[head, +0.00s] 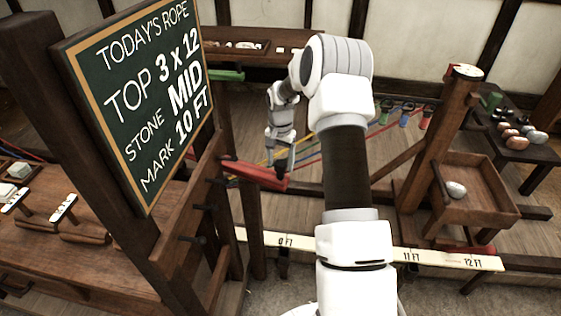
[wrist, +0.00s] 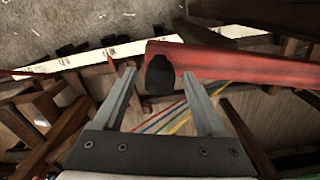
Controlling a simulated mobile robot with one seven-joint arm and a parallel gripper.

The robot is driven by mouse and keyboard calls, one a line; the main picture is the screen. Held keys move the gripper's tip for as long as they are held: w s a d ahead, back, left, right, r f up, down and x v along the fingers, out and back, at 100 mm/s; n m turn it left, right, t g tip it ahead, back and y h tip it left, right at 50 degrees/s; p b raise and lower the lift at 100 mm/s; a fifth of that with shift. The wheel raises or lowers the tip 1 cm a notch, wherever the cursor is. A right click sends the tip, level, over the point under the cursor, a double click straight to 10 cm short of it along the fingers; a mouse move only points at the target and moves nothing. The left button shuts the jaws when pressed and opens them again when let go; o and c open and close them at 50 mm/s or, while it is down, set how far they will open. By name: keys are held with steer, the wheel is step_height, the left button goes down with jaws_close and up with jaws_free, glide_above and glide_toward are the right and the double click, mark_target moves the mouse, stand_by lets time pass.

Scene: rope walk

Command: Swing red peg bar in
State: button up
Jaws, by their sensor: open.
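The red peg bar (head: 250,172) sticks out to the right from the dark wooden frame at the left in the head view. In the wrist view the red peg bar (wrist: 235,65) comes in from the right, and its near end carries a dark rounded knob (wrist: 160,78). My gripper (head: 284,163) is at the bar's free end in the head view. In the wrist view my gripper (wrist: 159,74) is open, with the knob appearing between its fingertips. I cannot tell whether the fingers touch it.
A chalkboard (head: 140,95) stands at the left, before the wooden frame. A pale measuring strip (head: 440,258) runs low across the front. Coloured ropes (head: 330,128) stretch behind my gripper. A wooden post (head: 440,150) and a tray (head: 480,205) with a pale stone stand at the right.

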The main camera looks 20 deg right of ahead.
jaws_close()
stand_by(1.4)
